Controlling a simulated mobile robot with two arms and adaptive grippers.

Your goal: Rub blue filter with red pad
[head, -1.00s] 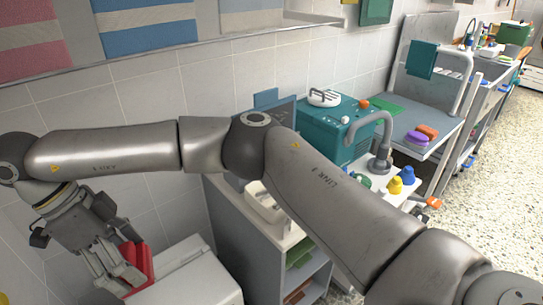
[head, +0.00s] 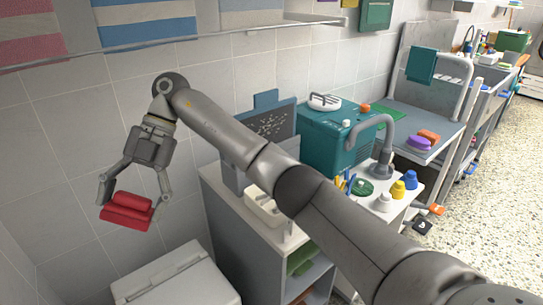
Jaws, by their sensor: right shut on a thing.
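My right gripper (head: 132,203) is shut on the red pad (head: 126,213), gripping it from both sides. The pad is a folded-looking red block held in the air in front of the tiled wall, above and left of a white lid. A blue-grey panel (head: 282,126) with pale specks and a blue tab on top stands upright on the grey cabinet against the wall; it looks like the blue filter. The pad is well apart from it, to its left. My arm covers part of the area in front of the panel. My left gripper is not in view.
A white box lid (head: 180,280) is below the pad. The grey cabinet's top (head: 225,185) holds a white basin (head: 262,208). A teal box (head: 325,140), a grey tap and yellow and blue bottles stand to the right.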

